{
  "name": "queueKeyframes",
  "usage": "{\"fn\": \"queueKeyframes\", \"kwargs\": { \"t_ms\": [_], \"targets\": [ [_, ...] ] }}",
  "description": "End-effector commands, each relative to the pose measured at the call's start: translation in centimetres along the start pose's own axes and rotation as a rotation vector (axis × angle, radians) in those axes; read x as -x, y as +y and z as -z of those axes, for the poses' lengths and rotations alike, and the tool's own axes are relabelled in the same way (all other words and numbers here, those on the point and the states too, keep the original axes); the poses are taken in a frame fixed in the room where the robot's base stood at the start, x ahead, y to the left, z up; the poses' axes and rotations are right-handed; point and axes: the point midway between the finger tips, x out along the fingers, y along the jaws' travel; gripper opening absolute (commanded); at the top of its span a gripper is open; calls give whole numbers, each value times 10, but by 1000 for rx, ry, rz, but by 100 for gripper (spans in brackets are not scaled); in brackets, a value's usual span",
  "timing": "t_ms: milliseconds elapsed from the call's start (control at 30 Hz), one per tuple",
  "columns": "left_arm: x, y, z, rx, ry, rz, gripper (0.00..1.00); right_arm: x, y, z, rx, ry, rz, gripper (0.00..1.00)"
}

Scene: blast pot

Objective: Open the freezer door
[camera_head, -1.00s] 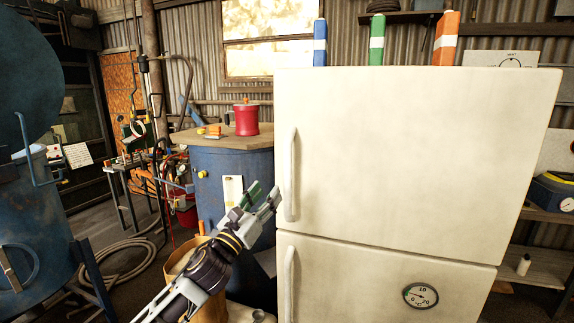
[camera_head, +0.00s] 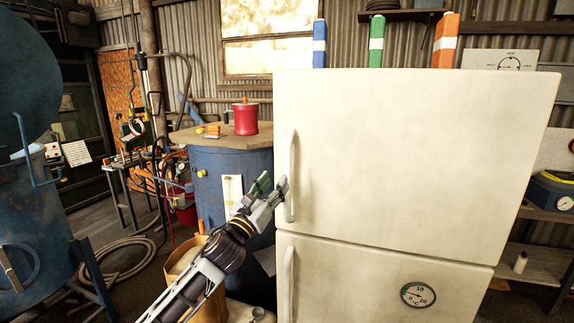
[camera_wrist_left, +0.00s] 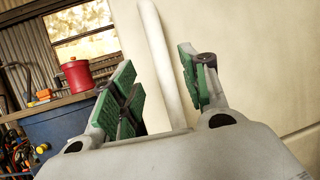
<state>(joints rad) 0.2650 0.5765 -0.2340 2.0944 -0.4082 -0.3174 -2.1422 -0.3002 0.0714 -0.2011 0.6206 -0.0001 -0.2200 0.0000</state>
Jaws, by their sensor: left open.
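A cream two-door fridge-freezer (camera_head: 400,160) stands right of centre in the head view, with both doors shut. The upper door has a vertical handle (camera_head: 290,175) on its left edge. The lower door has a similar handle (camera_head: 289,283) and a round dial thermometer (camera_head: 418,295). My left gripper (camera_head: 270,190) is open at the lower part of the upper handle. In the left wrist view the upper handle (camera_wrist_left: 160,60) runs between the spread green-padded fingers (camera_wrist_left: 160,90). I cannot tell whether they touch it. My right gripper is not in view.
A blue drum (camera_head: 215,165) with a wooden top and a red pot (camera_head: 246,119) stands left of the fridge. A paper sack (camera_head: 190,270) is near my left arm. Blue, green and orange bottles stand on the fridge. A large blue tank (camera_head: 30,220) is at far left.

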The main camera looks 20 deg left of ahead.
Motion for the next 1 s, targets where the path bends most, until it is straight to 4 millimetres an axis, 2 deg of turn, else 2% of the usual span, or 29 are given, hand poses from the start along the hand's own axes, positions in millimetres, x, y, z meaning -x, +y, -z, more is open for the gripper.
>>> {"fn": "queueKeyframes", "kwargs": {
  "t_ms": [700, 1000],
  "targets": [
    [-67, 0, -2, 2, -1, 0, 45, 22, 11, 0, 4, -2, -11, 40],
    [-85, 0, 0, 2, 0, 1, 45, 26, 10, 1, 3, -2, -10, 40]
  ]
}}
